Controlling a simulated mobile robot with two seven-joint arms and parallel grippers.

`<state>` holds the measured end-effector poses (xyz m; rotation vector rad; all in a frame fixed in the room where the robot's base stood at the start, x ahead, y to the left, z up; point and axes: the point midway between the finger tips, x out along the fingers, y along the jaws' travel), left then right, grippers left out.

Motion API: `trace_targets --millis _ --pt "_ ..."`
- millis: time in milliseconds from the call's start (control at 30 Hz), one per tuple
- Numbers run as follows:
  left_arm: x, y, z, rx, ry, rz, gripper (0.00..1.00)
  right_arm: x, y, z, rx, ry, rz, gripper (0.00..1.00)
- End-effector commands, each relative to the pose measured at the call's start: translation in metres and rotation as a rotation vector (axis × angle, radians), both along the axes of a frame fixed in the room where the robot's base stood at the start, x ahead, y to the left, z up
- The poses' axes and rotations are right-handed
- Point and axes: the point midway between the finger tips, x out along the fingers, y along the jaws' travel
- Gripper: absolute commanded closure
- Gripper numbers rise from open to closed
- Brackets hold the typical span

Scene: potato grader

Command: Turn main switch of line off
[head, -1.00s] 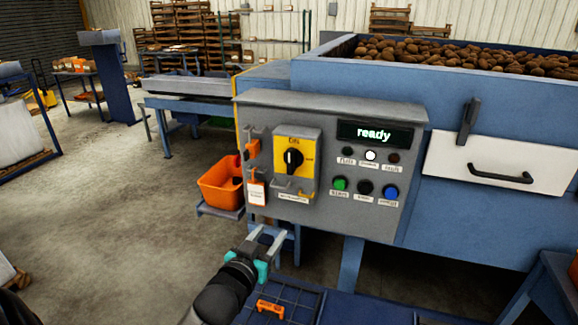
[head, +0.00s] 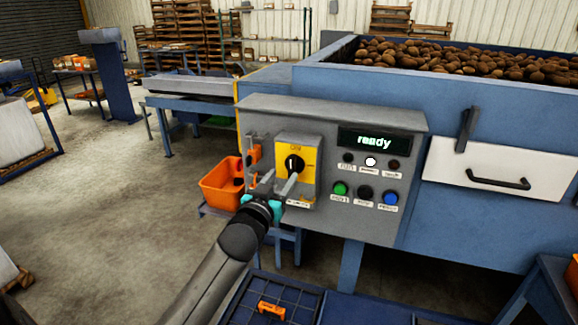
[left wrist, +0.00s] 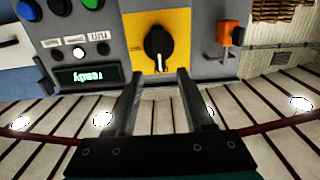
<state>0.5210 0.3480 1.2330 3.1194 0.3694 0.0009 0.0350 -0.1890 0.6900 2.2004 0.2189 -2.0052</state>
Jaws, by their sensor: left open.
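The main switch is a black rotary knob (head: 294,163) on a yellow plate (head: 309,170), set in the grey control panel (head: 225,130). In the head view its pointer mark looks roughly upright. In the left wrist view the knob (left wrist: 158,48) lies just beyond the fingertips, near the line between them. My left gripper (head: 281,181) is open and empty in front of the lower part of the yellow plate, apart from the knob as far as I can tell. It hides part of the plate's lower edge. My right gripper is not in view.
The panel display (head: 374,142) reads "ready", with lamps and green, black and blue buttons below. An orange padlock-like item (left wrist: 230,35) hangs beside the switch. An orange bin (head: 220,185) stands left of the panel. A blue gridded tray (head: 245,300) lies below.

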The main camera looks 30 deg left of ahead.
Motion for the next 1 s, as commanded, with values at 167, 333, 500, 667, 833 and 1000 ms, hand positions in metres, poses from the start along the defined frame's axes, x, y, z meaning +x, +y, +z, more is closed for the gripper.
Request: trace_targets --millis 167,333,500,667,833,1000 --pt "0.026 0.006 0.001 0.001 -0.001 0.001 0.47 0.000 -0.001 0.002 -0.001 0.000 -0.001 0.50" --pt "0.044 0.011 0.000 0.000 0.000 0.001 0.47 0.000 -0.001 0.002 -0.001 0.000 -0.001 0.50" --pt "0.054 0.013 0.000 0.000 0.000 0.000 0.47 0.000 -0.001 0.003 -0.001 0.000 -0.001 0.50" --pt "0.057 0.014 0.000 0.001 0.000 0.000 0.47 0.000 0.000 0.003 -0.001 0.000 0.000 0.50" --pt "0.057 0.013 0.000 0.001 0.000 0.000 0.47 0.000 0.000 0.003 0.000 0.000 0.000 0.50" --pt "0.057 0.013 0.000 0.001 0.000 0.000 0.61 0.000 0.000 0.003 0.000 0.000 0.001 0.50"
